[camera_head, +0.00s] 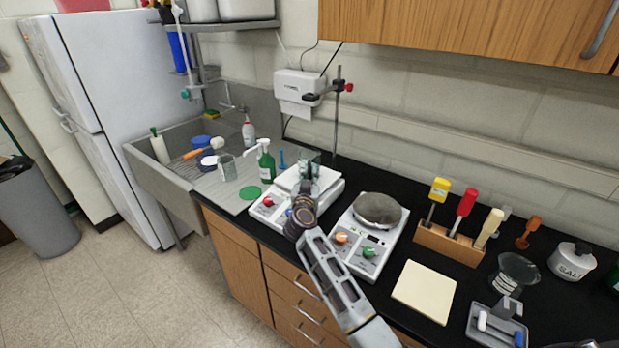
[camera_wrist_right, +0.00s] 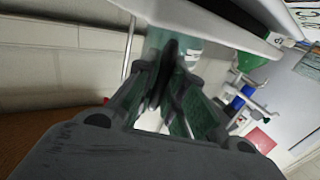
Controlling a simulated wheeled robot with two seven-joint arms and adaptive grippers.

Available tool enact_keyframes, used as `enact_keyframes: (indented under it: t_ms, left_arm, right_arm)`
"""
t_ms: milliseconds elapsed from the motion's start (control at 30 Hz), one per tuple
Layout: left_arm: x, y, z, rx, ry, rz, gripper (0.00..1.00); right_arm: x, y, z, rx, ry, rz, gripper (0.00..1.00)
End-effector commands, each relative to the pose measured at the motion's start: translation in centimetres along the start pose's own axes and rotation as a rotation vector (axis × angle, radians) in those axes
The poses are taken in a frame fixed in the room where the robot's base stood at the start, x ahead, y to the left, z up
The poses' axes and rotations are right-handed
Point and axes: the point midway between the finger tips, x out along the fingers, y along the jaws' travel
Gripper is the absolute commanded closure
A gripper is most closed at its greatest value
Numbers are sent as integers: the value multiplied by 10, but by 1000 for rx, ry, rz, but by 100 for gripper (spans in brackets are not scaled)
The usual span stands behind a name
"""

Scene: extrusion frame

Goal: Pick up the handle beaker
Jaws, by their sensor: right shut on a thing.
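The handle beaker, a clear greenish glass vessel (camera_head: 313,157), is at the back of the left white stirrer plate (camera_head: 288,180). My right gripper (camera_head: 308,178) reaches it from the front. In the right wrist view the beaker's glass (camera_wrist_right: 187,50) is just beyond the fingertips. My right gripper (camera_wrist_right: 170,85) is shut on part of it; the fingers and arm hide most of the handle. I cannot tell whether the beaker's base touches the plate. My left gripper is out of view.
A second hotplate (camera_head: 372,232) with a grey round top is to the right. A green bottle (camera_head: 266,162) and another glass beaker (camera_head: 227,168) stand left, near the sink. A metal stand (camera_head: 337,115) rises behind. A wooden rack (camera_head: 450,243) of tools is farther right.

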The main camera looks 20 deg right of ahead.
Motion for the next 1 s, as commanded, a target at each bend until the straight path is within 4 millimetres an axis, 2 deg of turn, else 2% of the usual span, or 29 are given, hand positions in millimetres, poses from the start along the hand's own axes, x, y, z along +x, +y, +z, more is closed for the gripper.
enact_keyframes:
  t_ms: [467, 1000]
  left_arm:
    - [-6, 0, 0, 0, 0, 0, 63]
    - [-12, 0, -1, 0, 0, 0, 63]
  right_arm:
    - [0, 0, -27, 3, 4, -1, 100]
    - [0, -1, -68, 3, 5, -1, 100]
